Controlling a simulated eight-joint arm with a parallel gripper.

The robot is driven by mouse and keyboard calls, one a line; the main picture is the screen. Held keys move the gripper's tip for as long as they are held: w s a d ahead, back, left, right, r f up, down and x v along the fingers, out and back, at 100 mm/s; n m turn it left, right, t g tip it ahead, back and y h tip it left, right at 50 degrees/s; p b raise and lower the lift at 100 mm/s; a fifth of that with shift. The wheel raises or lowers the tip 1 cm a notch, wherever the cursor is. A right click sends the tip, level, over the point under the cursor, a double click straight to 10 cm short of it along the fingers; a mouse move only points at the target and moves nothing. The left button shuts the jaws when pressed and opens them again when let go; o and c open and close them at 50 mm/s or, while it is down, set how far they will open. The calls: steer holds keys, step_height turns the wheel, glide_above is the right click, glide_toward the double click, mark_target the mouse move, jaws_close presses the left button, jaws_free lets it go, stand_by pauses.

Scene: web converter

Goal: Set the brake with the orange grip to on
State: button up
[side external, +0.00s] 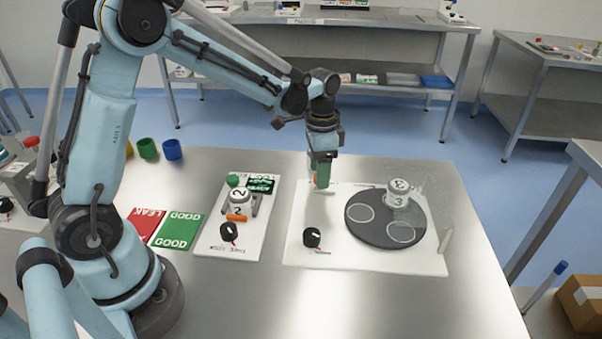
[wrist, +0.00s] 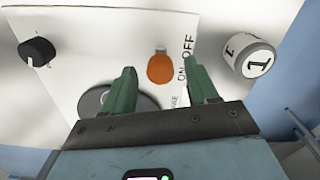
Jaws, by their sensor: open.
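The orange grip (wrist: 160,69) stands on a white board (wrist: 95,50) printed with OFF and ON. In the wrist view it appears beside the ON print, but its exact brake setting is hard to tell from this angle. My gripper (wrist: 159,68) is open, with one green finger on each side of the grip and gaps visible. In the side view my gripper (side external: 322,180) is low over the back left part of the white board (side external: 350,262). Only a sliver of orange shows there beside the fingers.
A dark round turntable (side external: 385,235) carries a white jar marked 3 (side external: 398,193). A black knob (side external: 312,237) sits at the board's front left. A jar marked 1 (wrist: 250,58) shows in the wrist view. Another board (side external: 212,243) with a jar stands left.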

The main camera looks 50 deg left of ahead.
steer(key=shift+f, duration=0.2)
jaws_close()
steer(key=shift+w+d, duration=1.45)
jaws_free()
step_height(320, 180, up, 12)
steer(key=shift+s+r, duration=0.1)
